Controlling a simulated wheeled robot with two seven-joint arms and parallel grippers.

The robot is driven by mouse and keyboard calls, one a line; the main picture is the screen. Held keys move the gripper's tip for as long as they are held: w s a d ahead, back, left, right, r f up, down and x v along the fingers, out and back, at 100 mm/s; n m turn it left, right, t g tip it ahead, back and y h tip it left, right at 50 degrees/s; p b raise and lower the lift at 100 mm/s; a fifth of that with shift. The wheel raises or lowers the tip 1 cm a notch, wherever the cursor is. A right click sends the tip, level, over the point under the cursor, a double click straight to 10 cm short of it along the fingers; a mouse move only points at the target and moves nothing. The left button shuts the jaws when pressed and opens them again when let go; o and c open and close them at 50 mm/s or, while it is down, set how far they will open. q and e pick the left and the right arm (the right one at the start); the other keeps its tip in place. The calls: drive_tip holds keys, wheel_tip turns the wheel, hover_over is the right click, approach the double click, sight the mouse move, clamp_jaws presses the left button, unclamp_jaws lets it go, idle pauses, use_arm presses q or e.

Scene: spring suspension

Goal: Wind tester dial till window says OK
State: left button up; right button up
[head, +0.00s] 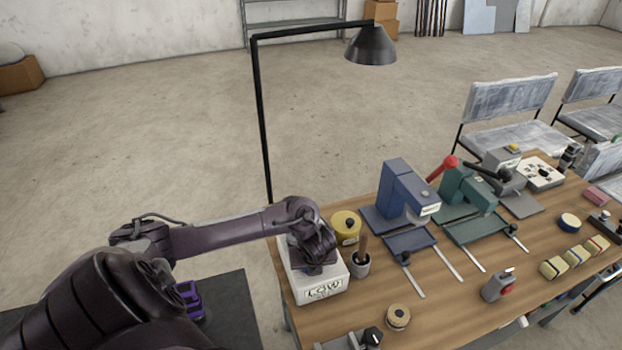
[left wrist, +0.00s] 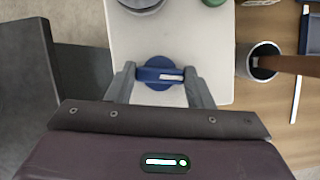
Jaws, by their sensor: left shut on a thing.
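The white tester box (head: 335,286) stands at the left end of the wooden table. Its front window (head: 323,289) reads LOW. The round blue dial (left wrist: 152,84) with a pale pointer mark is on its top in the left wrist view; in the head view my gripper hides it. My left gripper (left wrist: 160,74) is shut on the dial from above, one finger on each side; it also shows over the tester in the head view (head: 318,266). My right gripper is not in view.
A dark cup (head: 359,264) with a brown handle in it and a yellow tin (head: 346,227) stand close right of the tester. Blue (head: 405,195) and green (head: 462,190) presses stand further right. A lamp (head: 371,45) rises behind. A small round spool (head: 397,317) lies in front.

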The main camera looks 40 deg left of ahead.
sight(301, 277)
use_arm(q)
drive_tip(key=m+h+b, duration=0.1)
drive_tip(key=m+b, duration=0.1)
drive_tip(key=b, duration=0.1)
drive_tip(key=m+t+h+b, duration=0.1)
drive_tip(key=m+b, duration=0.2)
drive_tip(key=b, duration=0.1)
drive_tip(key=m+t+b, duration=0.1)
drive_tip(key=m+b, duration=0.2)
drive_tip(key=b, duration=0.1)
drive_tip(key=shift+s+a+f+h, duration=0.1)
drive_tip(key=shift+a+f+h, duration=0.2)
drive_tip(key=shift+h, duration=0.1)
drive_tip(key=shift+d+r+m+h+b, duration=0.15)
drive_tip(key=shift+m+h+b, duration=0.1)
drive_tip(key=shift+m+b, duration=0.6)
drive_tip(key=shift+a+r+m+h+b, duration=0.1)
drive_tip(key=shift+m+h+b, duration=0.15)
drive_tip(key=shift+m+b, duration=0.55)
drive_tip(key=o, duration=1)
drive_tip(key=shift+r, duration=0.1)
drive_tip(key=b+v, duration=0.1)
drive_tip(key=v, duration=0.6)
drive_tip(key=shift+s+r, duration=0.2)
drive_tip(key=shift+r, duration=0.2)
